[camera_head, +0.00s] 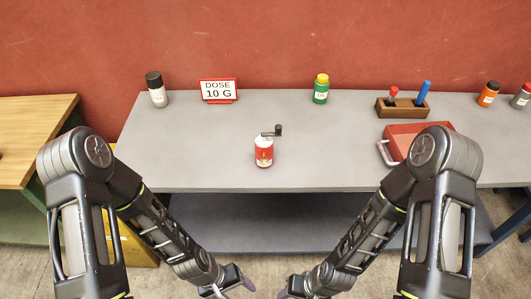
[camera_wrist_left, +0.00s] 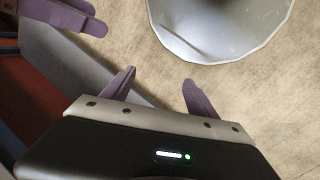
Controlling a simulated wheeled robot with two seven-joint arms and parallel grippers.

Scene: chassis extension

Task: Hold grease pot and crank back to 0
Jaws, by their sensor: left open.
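The grease pot (camera_head: 264,153), a red and white can, stands upright on the grey workbench near its front edge, left of centre. Its dark crank (camera_head: 275,130) sits on top, with the arm and knob pointing to the right. My left gripper (camera_head: 232,288) is below and in front of the bench edge, well away from the pot. In the left wrist view its purple fingers (camera_wrist_left: 160,93) are apart and empty. My right gripper (camera_head: 286,294) is also low in front of the bench, partly cut off by the frame. Its purple fingers show at the wrist view's top left (camera_wrist_left: 65,16).
On the grey workbench (camera_head: 200,150), a "DOSE 10 G" sign (camera_head: 218,91), a black-capped bottle (camera_head: 156,89) and a green bottle (camera_head: 321,90) stand behind. The bench around the pot is clear.

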